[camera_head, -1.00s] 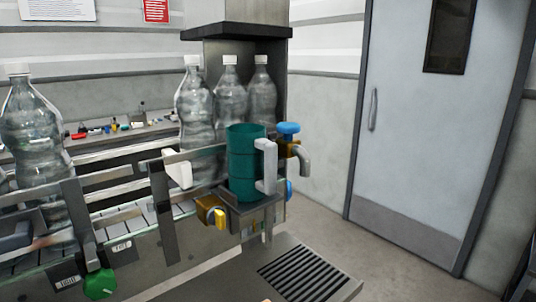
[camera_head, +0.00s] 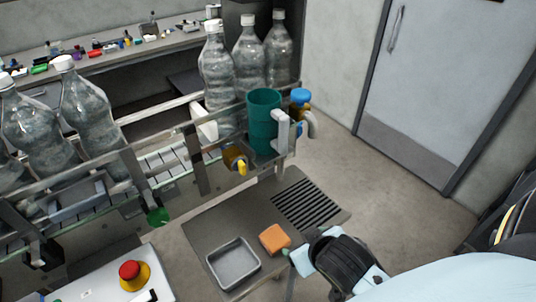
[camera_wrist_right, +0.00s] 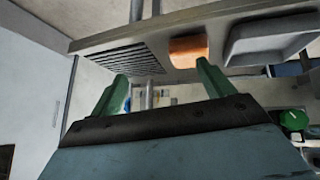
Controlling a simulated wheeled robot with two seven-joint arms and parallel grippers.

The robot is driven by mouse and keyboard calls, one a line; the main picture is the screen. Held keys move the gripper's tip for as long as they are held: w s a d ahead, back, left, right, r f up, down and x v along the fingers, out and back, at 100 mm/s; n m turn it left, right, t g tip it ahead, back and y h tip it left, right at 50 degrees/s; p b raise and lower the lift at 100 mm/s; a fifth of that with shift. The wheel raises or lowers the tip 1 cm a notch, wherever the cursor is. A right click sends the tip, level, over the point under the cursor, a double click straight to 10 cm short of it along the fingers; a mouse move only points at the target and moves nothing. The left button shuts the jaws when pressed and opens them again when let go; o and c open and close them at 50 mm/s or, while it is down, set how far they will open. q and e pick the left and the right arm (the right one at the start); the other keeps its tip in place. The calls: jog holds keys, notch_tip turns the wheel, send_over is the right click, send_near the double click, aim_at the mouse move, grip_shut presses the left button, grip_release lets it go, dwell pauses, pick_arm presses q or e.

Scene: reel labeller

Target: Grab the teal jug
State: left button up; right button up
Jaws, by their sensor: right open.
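The teal jug (camera_head: 264,122) stands upright at the right end of the bottle line in the head view, its pale grey handle (camera_head: 282,131) on the right side. My right gripper (camera_head: 308,250) is below and nearer than the jug, beside the orange block and over the front edge of the lower shelf. In the right wrist view its green fingers (camera_wrist_right: 165,82) are spread apart with nothing between them. The jug cannot be made out in the wrist view. My left gripper is not in view.
Clear bottles (camera_head: 217,75) stand close behind and left of the jug. A blue-knobbed tap (camera_head: 300,97) is close at its right. The lower shelf (camera_head: 215,225) holds a grey tray (camera_head: 233,264), an orange block (camera_head: 274,238) and a black grille (camera_head: 306,203). Floor is free toward the door.

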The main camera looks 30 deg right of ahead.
jog(key=w+d+r+m+t+h, duration=0.1)
jog(key=w+r+t, duration=0.2)
jog(key=r, duration=0.3)
jog(key=w+d+r+m+t, duration=0.1)
jog(key=w+d+r+t, duration=0.1)
jog(key=r, duration=0.3)
jog(key=t, duration=0.5)
send_near(271, 125)
jog(key=shift+n+y, duration=0.4)
jog(key=w, duration=0.1)
jog(key=w+b, duration=0.1)
jog(key=w, duration=0.1)
jog(key=w+d+r+b, duration=0.1)
jog(key=shift+w, duration=0.35)
jog(key=shift+w+d+f+p, duration=0.15)
jog(key=shift+w+f+p, duration=0.05)
jog(key=shift+w, duration=0.85)
jog(key=shift+w+d+f+p, duration=0.15)
jog(key=shift+w+f+p, duration=0.1)
jog(key=shift+w, duration=0.8)
jog(key=shift+w+d+f+p, duration=0.15)
jog(key=shift+w+f, duration=0.05)
jog(key=shift+w, duration=0.85)
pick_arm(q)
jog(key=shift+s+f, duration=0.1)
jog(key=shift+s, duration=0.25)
pick_arm(e)
jog(key=c, duration=0.7)
